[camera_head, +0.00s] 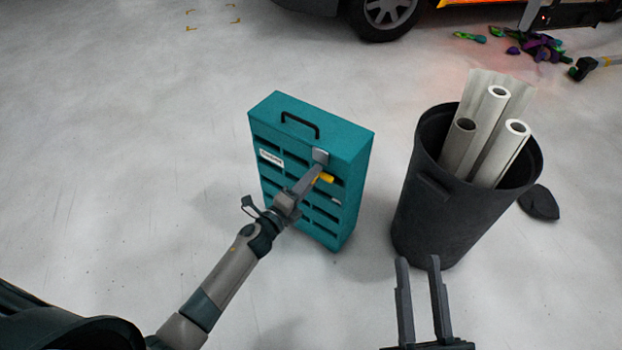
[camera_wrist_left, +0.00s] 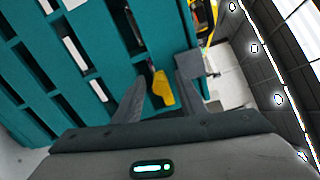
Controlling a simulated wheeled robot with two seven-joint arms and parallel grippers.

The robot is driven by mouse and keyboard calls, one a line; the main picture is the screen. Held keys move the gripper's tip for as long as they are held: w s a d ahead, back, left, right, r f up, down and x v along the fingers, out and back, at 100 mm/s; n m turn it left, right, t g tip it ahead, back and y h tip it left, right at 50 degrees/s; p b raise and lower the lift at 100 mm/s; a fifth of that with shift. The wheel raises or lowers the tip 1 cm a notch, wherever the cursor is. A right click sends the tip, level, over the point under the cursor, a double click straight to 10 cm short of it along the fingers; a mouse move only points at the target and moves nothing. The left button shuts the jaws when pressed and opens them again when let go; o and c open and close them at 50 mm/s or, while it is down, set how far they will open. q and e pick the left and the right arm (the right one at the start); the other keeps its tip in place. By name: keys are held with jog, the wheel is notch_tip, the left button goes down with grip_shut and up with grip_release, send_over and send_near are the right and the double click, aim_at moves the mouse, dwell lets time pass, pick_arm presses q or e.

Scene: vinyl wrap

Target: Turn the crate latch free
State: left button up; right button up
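The teal crate (camera_head: 345,140) stands upright on the floor with its slatted front facing me. A grey latch plate (camera_head: 320,156) sits near the top right of that front, and a yellow latch handle (camera_head: 326,178) shows just below it. My left gripper (camera_head: 312,180) reaches the front at the handle. In the left wrist view, the yellow handle (camera_wrist_left: 163,88) lies between the two spread fingers (camera_wrist_left: 160,85). I cannot tell whether either finger touches it. My right gripper (camera_head: 418,262) is open and empty, low in the head view, apart from the crate.
A black bin (camera_head: 445,215) holding several white rolls (camera_head: 490,120) stands right of the crate. A dark lump (camera_head: 539,203) lies beside the bin. A vehicle wheel (camera_head: 385,15) and colourful items (camera_head: 540,47) are at the back. The floor left of the crate is clear.

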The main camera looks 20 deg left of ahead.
pick_arm(q)
jog(key=shift+s, duration=0.15)
